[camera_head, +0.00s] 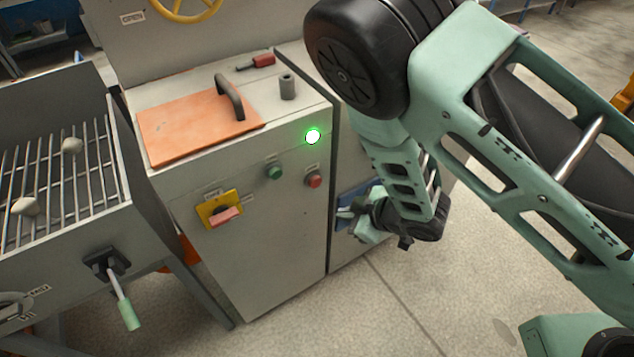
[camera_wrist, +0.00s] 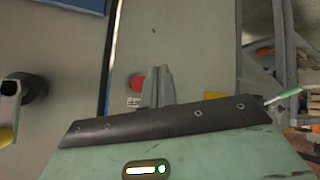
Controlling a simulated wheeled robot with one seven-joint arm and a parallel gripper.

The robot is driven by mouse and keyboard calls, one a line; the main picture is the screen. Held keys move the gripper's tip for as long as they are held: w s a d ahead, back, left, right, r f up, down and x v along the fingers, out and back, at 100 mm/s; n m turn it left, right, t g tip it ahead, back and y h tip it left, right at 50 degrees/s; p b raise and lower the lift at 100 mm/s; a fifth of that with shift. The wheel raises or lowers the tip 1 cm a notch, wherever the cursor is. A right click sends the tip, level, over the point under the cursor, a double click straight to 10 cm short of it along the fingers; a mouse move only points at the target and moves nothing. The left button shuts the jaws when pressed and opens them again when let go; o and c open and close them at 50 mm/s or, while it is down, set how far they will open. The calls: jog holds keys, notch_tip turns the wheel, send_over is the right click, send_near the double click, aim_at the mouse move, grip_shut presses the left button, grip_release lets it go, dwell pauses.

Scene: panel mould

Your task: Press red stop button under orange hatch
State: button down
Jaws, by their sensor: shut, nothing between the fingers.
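The orange hatch (camera_head: 195,128) with a dark arched handle (camera_head: 230,98) lies flat on top of the grey cabinet (camera_head: 265,245). What is under it is hidden. A red round button (camera_head: 314,179) is on the cabinet's front face, right of a green button (camera_head: 275,171) and below a lit green lamp (camera_head: 313,137). The red button also shows in the wrist view (camera_wrist: 137,82), just left of the fingers. My gripper (camera_head: 346,212) is shut and empty, in front of the cabinet, to the right of and lower than the red button. Its fingers show in the wrist view (camera_wrist: 158,87).
A yellow plate with a red switch (camera_head: 222,214) is on the cabinet front. A red-handled tool (camera_head: 257,63) and a grey cylinder (camera_head: 287,86) stand on the top. A barred grey bin (camera_head: 60,190) with a green-tipped lever (camera_head: 125,305) is at left. Floor right is clear.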

aim_at(315, 187)
jog(key=w+a, duration=0.4)
jog(key=w, duration=0.2)
jog(key=shift+w+a, duration=0.25)
jog(key=shift+w, duration=0.1)
dwell(1.9)
jog(key=shift+w+a, duration=0.2)
jog(key=shift+w, duration=0.05)
jog(key=shift+w+a, duration=0.3)
jog(key=shift+w, duration=0.1)
dwell(1.0)
jog(key=shift+s+d, duration=0.5)
jog(key=shift+s, duration=0.2)
jog(key=shift+s, duration=0.1)
jog(key=s+d, duration=0.1)
jog(key=s, duration=0.1)
jog(key=s+d, duration=0.1)
jog(key=s, duration=0.1)
jog(key=shift+d, duration=0.4)
